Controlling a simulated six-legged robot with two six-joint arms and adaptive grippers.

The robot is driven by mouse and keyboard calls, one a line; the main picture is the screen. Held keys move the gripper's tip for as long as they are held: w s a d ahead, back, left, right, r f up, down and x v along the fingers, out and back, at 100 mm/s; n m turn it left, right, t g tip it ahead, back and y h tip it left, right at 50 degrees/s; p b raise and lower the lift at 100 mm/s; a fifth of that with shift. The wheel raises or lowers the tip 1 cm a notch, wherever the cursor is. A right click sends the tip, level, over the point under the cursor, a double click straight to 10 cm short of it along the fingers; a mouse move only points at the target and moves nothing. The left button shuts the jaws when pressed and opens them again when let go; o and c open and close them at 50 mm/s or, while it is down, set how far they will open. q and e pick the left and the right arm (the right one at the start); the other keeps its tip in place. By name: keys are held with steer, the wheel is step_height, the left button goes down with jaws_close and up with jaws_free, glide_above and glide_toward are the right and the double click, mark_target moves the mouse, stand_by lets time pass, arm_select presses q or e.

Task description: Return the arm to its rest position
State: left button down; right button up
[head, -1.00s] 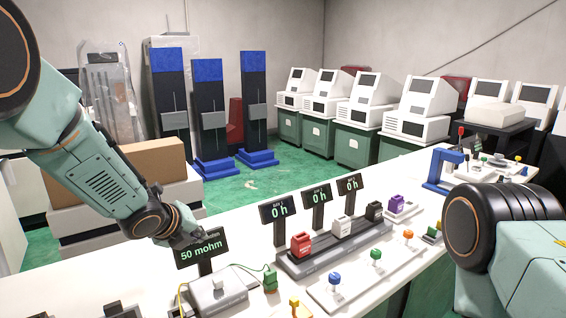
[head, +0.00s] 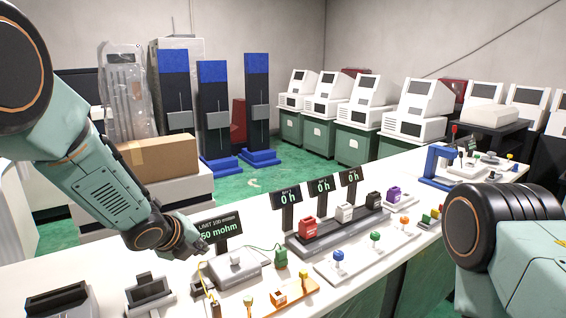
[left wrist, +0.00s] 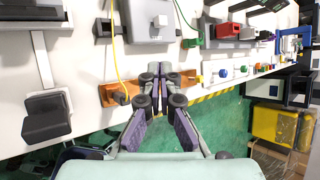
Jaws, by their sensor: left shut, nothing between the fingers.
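My left arm comes in from the left in the head view. Its gripper (head: 197,249) hangs above the white bench (head: 68,270), just left of the grey meter box (head: 235,270) with the "mohm" display (head: 219,229). In the left wrist view the left gripper (left wrist: 166,76) has its fingers together with nothing between them. An orange plate (left wrist: 113,94) appears beyond the fingertips; I cannot tell how far below it lies. My right arm (head: 500,235) shows at the right edge, and its gripper is out of view.
Red (head: 307,228), white (head: 344,212) and black (head: 373,200) blocks stand in a dark rack on the bench. Coloured knobs stand in front. A yellow cable (left wrist: 119,55) runs near the left gripper. Blue-topped towers (head: 214,110) stand behind. Green floor lies between.

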arm_select(q)
steer(key=s+f+n+g, duration=0.4)
steer(key=s+f+n, duration=1)
steer(key=s+f, duration=0.5)
steer(key=s+a+f+n+g+y, duration=0.1)
steer(key=s+f+n+g, duration=0.15)
steer(key=s+n, duration=0.75)
steer(key=s+a+f+n+g+y, duration=0.1)
steer(key=s+a+f+n+g, duration=0.3)
steer(key=s, duration=1.1)
step_height(320, 180, down, 12)
steer(key=d+t+b, duration=0.2)
steer(key=b, duration=1)
steer(key=shift+s+r+n+b, duration=0.25)
steer(key=shift+s+n+b, duration=0.1)
steer(key=shift+s+n, duration=0.05)
arm_select(e)
step_height(320, 180, down, 13)
steer(key=shift+w+d, duration=0.25)
steer(key=shift+w, duration=0.05)
arm_select(q)
steer(key=shift+w, duration=0.1)
arm_select(e)
steer(key=shift+w+r, duration=0.1)
